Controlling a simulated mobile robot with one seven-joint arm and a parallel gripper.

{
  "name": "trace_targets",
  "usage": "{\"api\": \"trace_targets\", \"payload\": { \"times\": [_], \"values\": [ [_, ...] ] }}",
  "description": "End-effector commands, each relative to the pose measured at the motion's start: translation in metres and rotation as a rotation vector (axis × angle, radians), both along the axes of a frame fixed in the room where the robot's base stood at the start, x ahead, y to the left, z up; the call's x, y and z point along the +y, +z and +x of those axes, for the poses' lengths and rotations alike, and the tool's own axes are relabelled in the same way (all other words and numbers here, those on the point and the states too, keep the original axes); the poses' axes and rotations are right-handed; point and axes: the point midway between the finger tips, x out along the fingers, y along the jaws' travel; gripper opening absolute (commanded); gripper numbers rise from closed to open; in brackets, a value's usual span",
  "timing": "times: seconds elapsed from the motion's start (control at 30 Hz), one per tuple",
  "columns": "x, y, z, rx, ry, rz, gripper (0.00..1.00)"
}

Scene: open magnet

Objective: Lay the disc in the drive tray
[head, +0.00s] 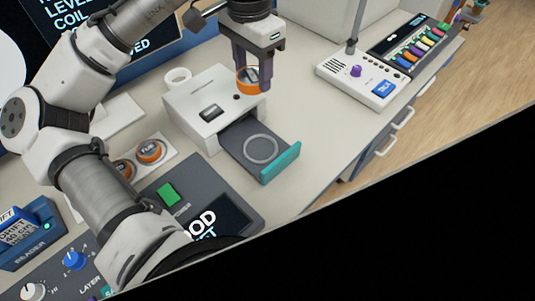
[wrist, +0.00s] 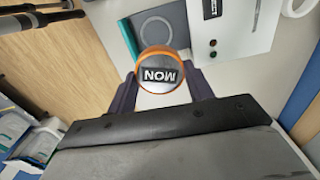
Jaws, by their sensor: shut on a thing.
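My gripper (head: 256,84) is shut on an orange-rimmed disc (head: 248,82) and holds it above the back right of the white drive box (head: 207,98). The drive tray (head: 240,143) is slid out of the box's front. It is dark grey with a teal front edge and a pale ring marking, and nothing lies on it. In the wrist view the tray (wrist: 178,14) shows beyond the disc, partly covered by it.
Two orange-rimmed discs, one labelled "FUE" (head: 149,151), sit in a white holder left of the drive. A white roll-like ring (head: 178,76) stands behind the drive. A white console (head: 361,80) with a purple knob is at right. Dark panel (head: 205,200) lies in front.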

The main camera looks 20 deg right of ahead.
Motion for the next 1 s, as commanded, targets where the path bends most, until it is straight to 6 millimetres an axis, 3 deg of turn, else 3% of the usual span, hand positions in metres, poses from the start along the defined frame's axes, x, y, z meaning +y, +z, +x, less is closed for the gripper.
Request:
{"api": "trace_targets", "payload": {
  "times": [0.17, 0.7, 1.0],
  "values": [
    [-0.006, -0.009, -0.005, 0.002, -0.035, 0.0, 0.28],
    [-0.006, -0.141, -0.005, 0.002, -0.033, 0.0, 0.28],
    [-0.006, -0.173, -0.005, 0.002, -0.033, 0.0, 0.28]
  ]
}}
